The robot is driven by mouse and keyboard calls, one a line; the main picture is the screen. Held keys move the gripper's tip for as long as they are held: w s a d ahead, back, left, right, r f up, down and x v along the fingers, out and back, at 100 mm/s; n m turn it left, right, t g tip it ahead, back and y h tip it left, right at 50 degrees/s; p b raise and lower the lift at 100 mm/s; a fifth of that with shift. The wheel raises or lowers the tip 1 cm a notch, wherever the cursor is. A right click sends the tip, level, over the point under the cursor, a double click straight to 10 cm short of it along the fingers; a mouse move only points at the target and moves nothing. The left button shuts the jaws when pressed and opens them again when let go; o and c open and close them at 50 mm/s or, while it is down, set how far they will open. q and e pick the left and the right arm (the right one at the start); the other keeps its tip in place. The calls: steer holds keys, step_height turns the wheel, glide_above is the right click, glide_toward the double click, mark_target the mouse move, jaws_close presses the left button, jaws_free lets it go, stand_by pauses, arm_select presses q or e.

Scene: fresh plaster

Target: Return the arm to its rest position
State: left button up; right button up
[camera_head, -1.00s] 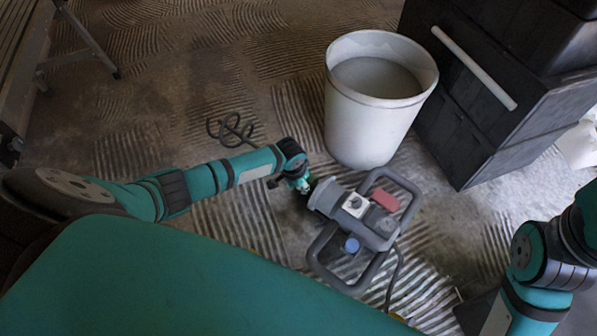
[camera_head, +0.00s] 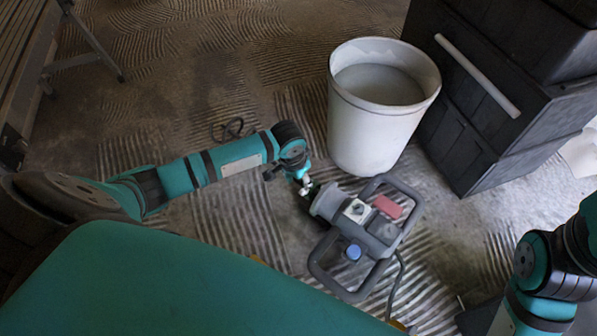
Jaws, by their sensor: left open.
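My left arm reaches in from the left and ends in my left gripper (camera_head: 308,193), which is small in view and partly hidden by its own wrist. The gripper is open beside the motor end of a grey mixer (camera_head: 377,229). I cannot tell whether it touches the mixer. The mixer has two loop handles, a red patch and a blue knob. A dark spiral paddle (camera_head: 226,134) shows behind my left forearm, which hides part of it. My right arm shows at the lower right edge, but its gripper is out of the picture.
A white bucket (camera_head: 357,132) with grey content stands just behind the mixer. Dark stacked drawer boxes (camera_head: 463,143) stand to its right. A trestle leg (camera_head: 97,42) is at the upper left. The ridged floor is mostly clear at the upper middle.

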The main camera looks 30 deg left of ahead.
arm_select(q)
steer(key=shift+s+r, duration=0.2)
steer(key=shift+r, duration=0.9)
